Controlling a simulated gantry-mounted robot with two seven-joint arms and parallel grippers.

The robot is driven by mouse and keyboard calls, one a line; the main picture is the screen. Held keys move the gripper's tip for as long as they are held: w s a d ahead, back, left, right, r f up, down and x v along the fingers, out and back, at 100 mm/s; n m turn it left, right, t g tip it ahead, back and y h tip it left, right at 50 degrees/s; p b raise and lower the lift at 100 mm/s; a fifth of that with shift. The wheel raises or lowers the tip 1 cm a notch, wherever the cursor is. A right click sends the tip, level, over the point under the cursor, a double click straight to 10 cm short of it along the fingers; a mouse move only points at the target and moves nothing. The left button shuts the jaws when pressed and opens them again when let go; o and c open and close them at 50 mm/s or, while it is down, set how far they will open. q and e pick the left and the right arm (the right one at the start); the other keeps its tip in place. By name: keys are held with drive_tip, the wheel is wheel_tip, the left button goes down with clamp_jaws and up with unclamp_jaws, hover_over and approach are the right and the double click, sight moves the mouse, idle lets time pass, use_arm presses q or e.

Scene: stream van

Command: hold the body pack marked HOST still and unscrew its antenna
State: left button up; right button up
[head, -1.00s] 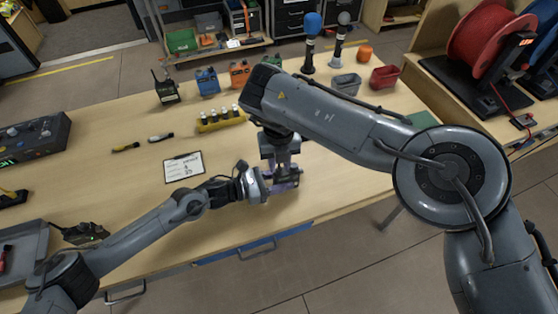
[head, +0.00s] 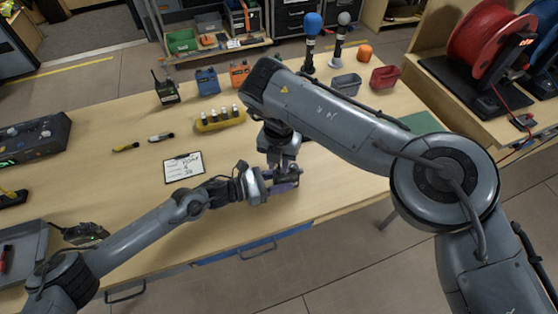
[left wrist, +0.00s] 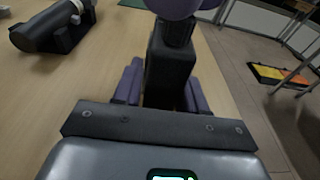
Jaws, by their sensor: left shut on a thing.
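My left gripper (head: 284,188) is near the front edge of the table. In the left wrist view its purple fingers (left wrist: 163,90) are shut on a dark block-shaped body pack (left wrist: 170,72), which stands between them. No HOST mark is readable on it. A narrower dark neck rises from its top. A purple part of my right gripper (left wrist: 178,8) shows right above that neck. In the head view my right gripper (head: 287,167) points down just over the left one. Its fingertips are mostly hidden, so I cannot tell whether it grips the antenna.
A black radio with an antenna (head: 166,90), a blue pack (head: 207,82) and an orange pack (head: 239,74) stand at the back. A yellow battery holder (head: 220,121) and a written card (head: 185,168) lie nearer. A dark cylinder on a stand (left wrist: 48,30) is beside the left gripper.

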drive_tip(key=shift+m, duration=1.2)
drive_tip(key=m, duration=0.3)
drive_tip(key=shift+m, duration=0.4)
drive_tip(key=shift+c, duration=0.4)
clamp_jaws()
drive_tip(key=shift+n, duration=1.2)
